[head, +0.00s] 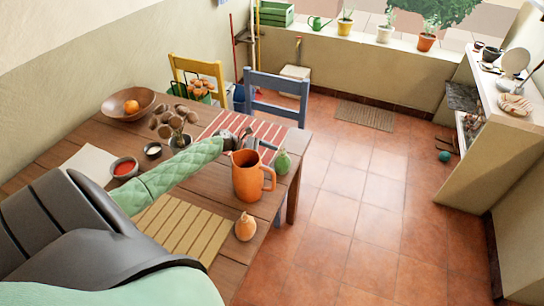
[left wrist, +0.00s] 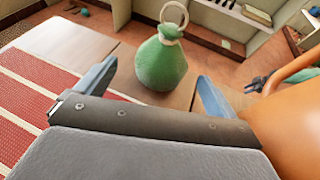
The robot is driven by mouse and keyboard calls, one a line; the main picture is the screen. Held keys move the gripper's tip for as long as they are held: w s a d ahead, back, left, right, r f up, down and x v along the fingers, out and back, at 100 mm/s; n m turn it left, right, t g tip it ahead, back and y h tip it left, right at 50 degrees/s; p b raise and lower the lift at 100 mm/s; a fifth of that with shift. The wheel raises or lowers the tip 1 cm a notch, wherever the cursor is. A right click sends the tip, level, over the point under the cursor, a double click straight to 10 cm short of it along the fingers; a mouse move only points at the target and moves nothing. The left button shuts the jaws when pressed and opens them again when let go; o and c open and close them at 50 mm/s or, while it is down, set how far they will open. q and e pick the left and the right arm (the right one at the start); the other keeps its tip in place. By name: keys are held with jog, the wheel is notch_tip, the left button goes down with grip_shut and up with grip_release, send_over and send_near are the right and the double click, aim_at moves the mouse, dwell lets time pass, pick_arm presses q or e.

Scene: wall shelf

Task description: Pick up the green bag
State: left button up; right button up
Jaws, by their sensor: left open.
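The green bag (head: 282,162) is a small, rounded pouch with a narrow neck and a pale ring on top. It stands upright near the right edge of the wooden table. My left gripper (head: 267,143) reaches across the table behind the orange pitcher, with its tips close to the bag. In the left wrist view the green bag (left wrist: 160,65) stands ahead, between the lines of the two blue fingers (left wrist: 158,72). The fingers are apart and nothing is held. I cannot tell whether a finger touches the bag. My right gripper does not show.
The orange pitcher (head: 246,178) stands right beside my left gripper and also fills the right of the left wrist view (left wrist: 292,120). A small orange gourd-shaped item (head: 246,227) sits nearer. A red striped mat (head: 262,127) lies under the gripper. The table edge is just past the bag.

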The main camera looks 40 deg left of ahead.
aim_at(287, 164)
pick_arm(q)
jog(key=shift+f, duration=0.3)
jog(key=shift+d, duration=0.35)
jog(key=shift+p+x, duration=0.4)
jog(key=shift+x, duration=0.45)
jog(key=shift+p+x, duration=0.6)
jog(key=shift+x, duration=2.05)
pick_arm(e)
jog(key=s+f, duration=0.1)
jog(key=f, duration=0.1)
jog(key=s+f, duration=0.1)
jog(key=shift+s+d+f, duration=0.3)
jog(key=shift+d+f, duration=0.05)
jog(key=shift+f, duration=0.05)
pick_arm(q)
jog(key=shift+c, duration=0.2)
jog(key=c, duration=1.2)
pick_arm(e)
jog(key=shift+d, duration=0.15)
pick_arm(q)
jog(key=shift+r, duration=0.1)
